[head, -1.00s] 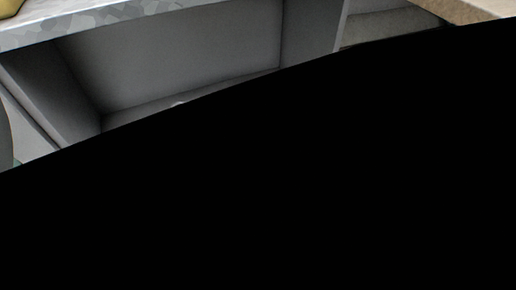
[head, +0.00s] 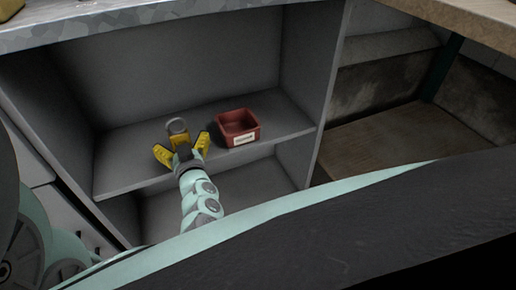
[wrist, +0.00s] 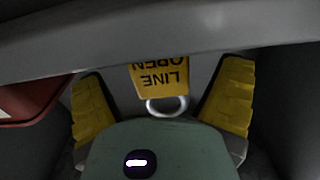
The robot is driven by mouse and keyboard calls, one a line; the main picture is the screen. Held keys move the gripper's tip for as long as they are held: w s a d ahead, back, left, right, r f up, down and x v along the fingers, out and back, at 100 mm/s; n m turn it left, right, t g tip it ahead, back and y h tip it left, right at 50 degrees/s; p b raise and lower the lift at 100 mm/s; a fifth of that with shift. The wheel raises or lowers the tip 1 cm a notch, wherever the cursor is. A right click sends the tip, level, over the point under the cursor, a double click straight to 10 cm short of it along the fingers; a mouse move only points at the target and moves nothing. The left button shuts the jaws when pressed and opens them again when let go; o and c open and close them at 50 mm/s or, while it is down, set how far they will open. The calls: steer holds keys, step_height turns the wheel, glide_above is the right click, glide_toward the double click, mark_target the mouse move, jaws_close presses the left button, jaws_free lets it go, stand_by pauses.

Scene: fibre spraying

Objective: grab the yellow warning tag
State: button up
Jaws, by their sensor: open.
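The yellow warning tag (head: 181,136) is on the shelf inside the grey cabinet, partly hidden by my gripper in the head view. A pale ring (head: 176,126) shows at its end. In the wrist view the tag (wrist: 160,77) shows upside-down dark lettering reading "LINE" and "OPEN", with its ring (wrist: 166,106) nearest me. My gripper (head: 180,144) has its two yellow fingers spread wide, one on each side of the tag. In the wrist view both fingers (wrist: 160,95) stand clear of the tag, with gaps on both sides. Nothing is held.
A red open bin (head: 238,127) with a white label stands on the shelf (head: 128,171), right of my gripper in the head view. It shows at the left edge of the wrist view (wrist: 30,103). Cabinet walls (head: 303,60) and a countertop (head: 110,18) enclose the space.

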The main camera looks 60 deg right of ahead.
steer(key=shift+x, duration=1.15)
steer(key=shift+a, duration=0.1)
steer(key=shift+c, duration=0.5)
steer(key=c, duration=1.2)
